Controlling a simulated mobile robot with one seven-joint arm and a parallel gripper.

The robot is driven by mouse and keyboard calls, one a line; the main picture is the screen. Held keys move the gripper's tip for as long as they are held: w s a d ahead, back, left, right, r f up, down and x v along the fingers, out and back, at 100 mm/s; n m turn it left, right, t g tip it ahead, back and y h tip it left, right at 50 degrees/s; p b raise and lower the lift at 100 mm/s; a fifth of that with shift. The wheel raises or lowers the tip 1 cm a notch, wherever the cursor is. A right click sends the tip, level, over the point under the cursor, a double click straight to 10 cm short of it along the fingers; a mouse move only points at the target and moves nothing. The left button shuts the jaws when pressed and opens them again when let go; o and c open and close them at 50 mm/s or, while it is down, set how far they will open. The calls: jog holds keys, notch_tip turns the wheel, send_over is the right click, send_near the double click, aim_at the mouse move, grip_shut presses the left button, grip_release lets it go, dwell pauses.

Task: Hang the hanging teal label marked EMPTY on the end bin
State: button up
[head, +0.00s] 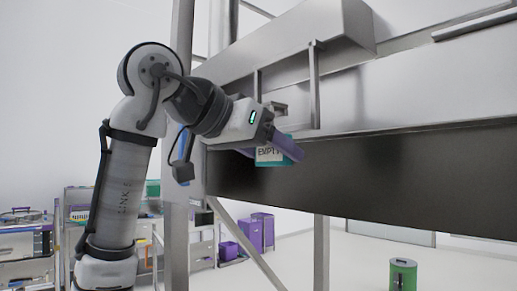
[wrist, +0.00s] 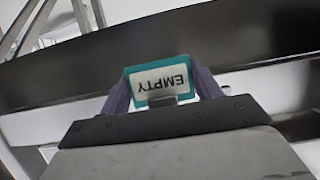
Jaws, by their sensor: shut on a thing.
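The teal label with a white face marked EMPTY (head: 268,154) is in my gripper (head: 292,148), in front of the dark metal side of a large steel structure. In the wrist view the label (wrist: 161,82) sits upside down between the two purple fingers of my gripper (wrist: 160,88), which are shut on its sides. In the head view a finger covers part of the label. I cannot tell whether the label touches the metal behind it. The end bin may be the steel trough (head: 290,45) above, but I cannot tell for certain.
A long dark beam (head: 400,165) runs to the right behind my gripper. Thin upright posts (head: 314,85) stand above it. Purple bins (head: 255,232) and shelving stand at the lower left. A green canister (head: 403,275) stands on the floor at the lower right.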

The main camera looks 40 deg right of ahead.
jog(key=shift+r+b+x, duration=0.2)
jog(key=shift+b+x, duration=0.2)
jog(key=shift+x, duration=2.2)
jog(key=shift+d, duration=0.1)
jog(key=o, duration=1)
jog(key=shift+c, duration=0.2)
